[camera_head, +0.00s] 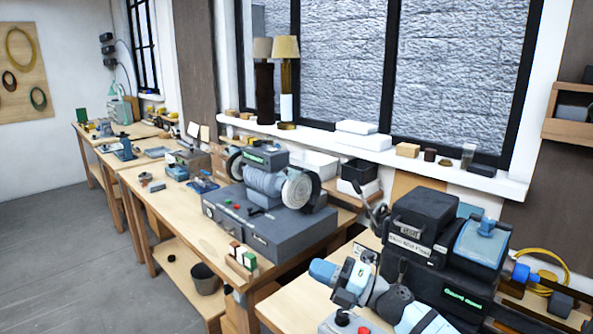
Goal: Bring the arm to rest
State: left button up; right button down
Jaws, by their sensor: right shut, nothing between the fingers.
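My right arm (350,284), white with blue and dark joints, rises from the bottom edge in front of the right bench. My left gripper is not in view.
A grey double-wheel grinder (264,182) stands on the middle bench. The right bench (283,302) holds the black machine close to my right arm. Two lamps (286,48) stand on the window sill (455,177). The floor (60,260) on the left is clear.

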jog(key=s+d+f+m+t+h, duration=0.1)
jog(key=s+d+f+m+h, duration=0.4)
jog(key=s+f+m, duration=0.5)
jog(key=s+d+f+m+t+h+p, duration=0.1)
jog(key=s+d+f+m+h, duration=0.4)
jog(key=s+f+m, duration=0.5)
jog(key=s+d+f+m+t+h, duration=0.1)
jog(key=s+d+f+m+h, duration=0.3)
jog(key=s+f+m, duration=0.7)
jog(key=shift+s+d+f+h+p, duration=0.25)
jog(key=shift+s+d+h+p, duration=0.2)
jog(key=shift+h, duration=0.55)
